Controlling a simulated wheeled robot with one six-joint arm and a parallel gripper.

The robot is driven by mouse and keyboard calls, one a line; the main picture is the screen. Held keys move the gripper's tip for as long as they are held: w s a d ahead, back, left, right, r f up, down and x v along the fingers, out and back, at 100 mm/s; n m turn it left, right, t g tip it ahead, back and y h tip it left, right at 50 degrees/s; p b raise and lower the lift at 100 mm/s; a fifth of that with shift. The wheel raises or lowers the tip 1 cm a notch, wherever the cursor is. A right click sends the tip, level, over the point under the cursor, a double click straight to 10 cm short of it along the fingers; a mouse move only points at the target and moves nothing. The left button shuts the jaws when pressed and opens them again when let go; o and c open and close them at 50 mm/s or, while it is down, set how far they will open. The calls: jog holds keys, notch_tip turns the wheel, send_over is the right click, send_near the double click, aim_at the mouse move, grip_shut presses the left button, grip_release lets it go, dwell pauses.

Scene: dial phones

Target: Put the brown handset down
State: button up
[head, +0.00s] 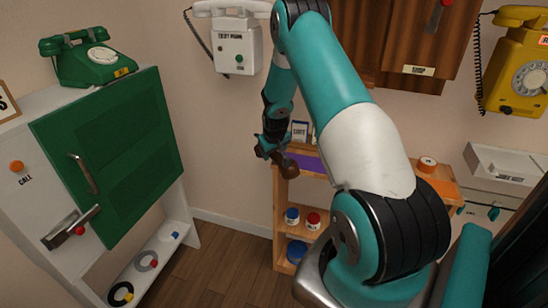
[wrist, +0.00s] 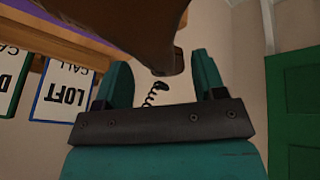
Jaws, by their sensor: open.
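My gripper (head: 270,148) is open above the left end of the wooden shelf unit. The brown handset (head: 287,166) shows just below it in the head view, partly covered by the fingers. In the wrist view the brown handset (wrist: 130,28) fills the top, and its near end reaches toward the gap between the two open fingers (wrist: 163,80). I cannot tell whether the fingers touch it. A dark coiled cord (wrist: 155,92) hangs near the handset's end. No cradle for the brown handset is clearly visible.
The shelf unit has a purple surface (head: 308,163) and jars below. Signs (wrist: 65,92) stand nearby. A green phone (head: 90,58) sits on the left cabinet, whose green door (head: 115,150) is open. White (head: 238,45) and yellow (head: 518,65) phones hang on walls.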

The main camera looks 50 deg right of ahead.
jog(key=shift+w+d+f, duration=0.2)
jog(key=shift+f, duration=0.4)
jog(key=shift+f, duration=0.25)
grip_shut()
dwell(0.3)
jog(key=shift+d, duration=0.1)
